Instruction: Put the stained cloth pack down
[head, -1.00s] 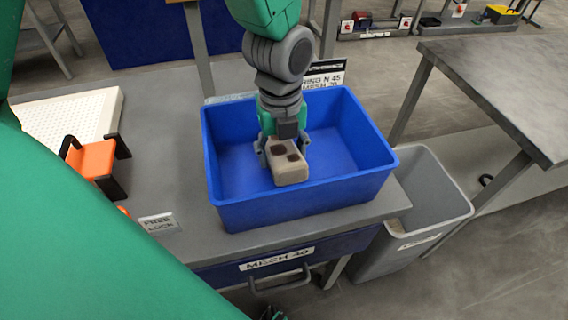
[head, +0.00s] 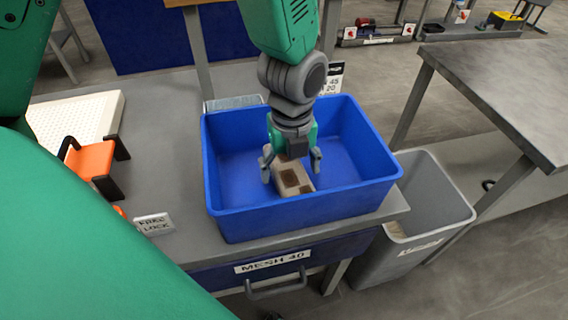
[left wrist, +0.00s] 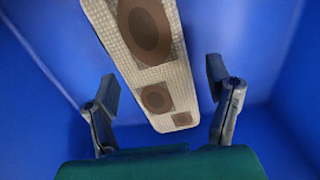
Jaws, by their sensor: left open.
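The stained cloth pack (head: 293,179), a beige block with dark brown patches, is inside the blue bin (head: 290,212). My left gripper (head: 291,164) is open above the pack, with its fingers spread to either side. In the left wrist view the pack (left wrist: 155,70) shows several brown stains on a woven face. It lies between and beyond the open fingers of my left gripper (left wrist: 162,84), with blue gaps on both sides. It appears to rest on the bin floor. My right gripper is not in view.
The bin stands on a grey bench above a drawer labelled MESH 40 (head: 272,261). A grey waste bin (head: 428,218) stands right of it, beside a grey table (head: 510,80). An orange and black part (head: 92,160) and a white grid tray (head: 80,122) lie at left.

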